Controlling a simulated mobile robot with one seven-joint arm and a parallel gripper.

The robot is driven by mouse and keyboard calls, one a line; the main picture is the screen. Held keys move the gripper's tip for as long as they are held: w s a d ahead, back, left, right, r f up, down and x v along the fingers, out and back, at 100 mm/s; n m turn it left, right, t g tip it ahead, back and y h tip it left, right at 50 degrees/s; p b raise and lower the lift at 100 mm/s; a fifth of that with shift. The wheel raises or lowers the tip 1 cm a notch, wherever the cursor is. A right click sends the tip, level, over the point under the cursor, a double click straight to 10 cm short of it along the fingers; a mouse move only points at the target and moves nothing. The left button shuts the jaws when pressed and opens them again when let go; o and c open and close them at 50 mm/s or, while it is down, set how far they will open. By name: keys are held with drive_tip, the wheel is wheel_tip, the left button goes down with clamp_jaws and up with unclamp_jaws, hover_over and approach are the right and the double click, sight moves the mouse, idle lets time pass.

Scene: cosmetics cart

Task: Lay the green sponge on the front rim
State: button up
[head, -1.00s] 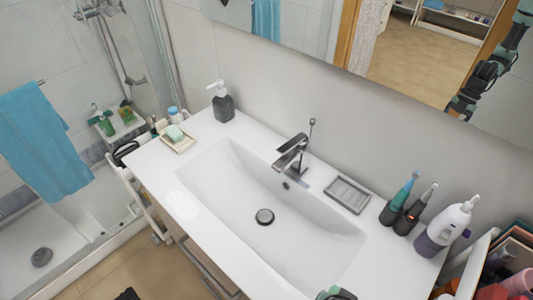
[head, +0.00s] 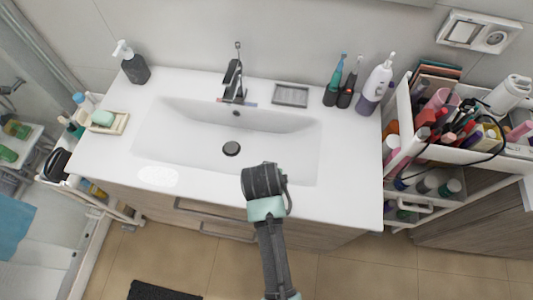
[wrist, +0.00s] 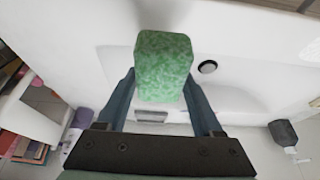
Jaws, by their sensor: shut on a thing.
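The green sponge (wrist: 164,52), a speckled block, is between the two fingers of my gripper (wrist: 164,84) in the wrist view. The gripper is shut on it. The white front rim (head: 212,184) of the washbasin runs along the near side of the basin in the head view; it also shows at the top of the wrist view (wrist: 225,28). My wrist is over the right part of this rim in the head view and hides the fingers and the sponge there. I cannot tell whether the sponge touches the rim.
A pale oval patch (head: 158,176) marks the rim's left part. The tap (head: 233,82), a grey dish (head: 291,95), toothbrushes (head: 334,80) and a white-purple bottle (head: 376,84) stand at the back. A soap dish (head: 115,124) and dark dispenser (head: 133,66) are left. A full cart (head: 405,110) stands right.

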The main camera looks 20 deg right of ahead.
wheel_tip(320, 180, down, 4)
drive_tip(key=shift+d+r, duration=0.1)
drive_tip(key=shift+r, duration=0.05)
drive_tip(key=shift+f+p, duration=0.3)
drive_tip(key=shift+f, duration=1.8)
drive_tip(key=shift+f, duration=0.15)
drive_tip(key=o, duration=1.2)
